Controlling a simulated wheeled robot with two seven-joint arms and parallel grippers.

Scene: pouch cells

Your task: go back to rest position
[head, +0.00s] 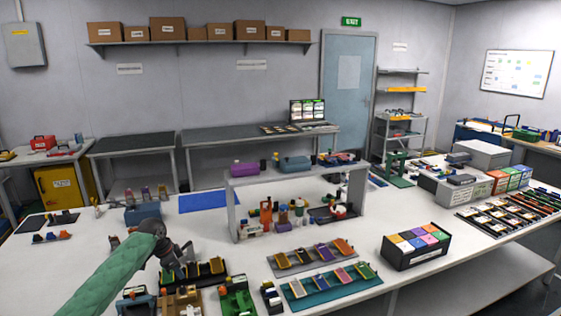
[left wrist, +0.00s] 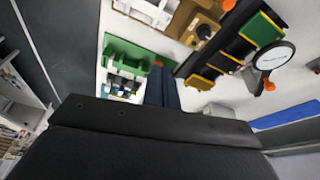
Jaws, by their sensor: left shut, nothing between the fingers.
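My left arm, in a green sleeve, comes in from the lower left of the head view. My left gripper (head: 178,262) is above the white table's left part, beside a dark rack (head: 200,272) with yellow pieces. It is shut and empty. In the left wrist view the dark gripper body fills the bottom, and the shut fingers (left wrist: 162,88) point at the table, with a green holder (left wrist: 135,62) behind them. The fingertips are small and partly hidden in the head view. My right gripper is in neither view.
A low white shelf (head: 297,178) with bottles stands mid-table. Trays of pouch cells, grey (head: 281,262) and teal (head: 300,301), lie right of my gripper. A black box with coloured lids (head: 415,248) is further right. A blue mat (head: 205,201) lies behind the gripper.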

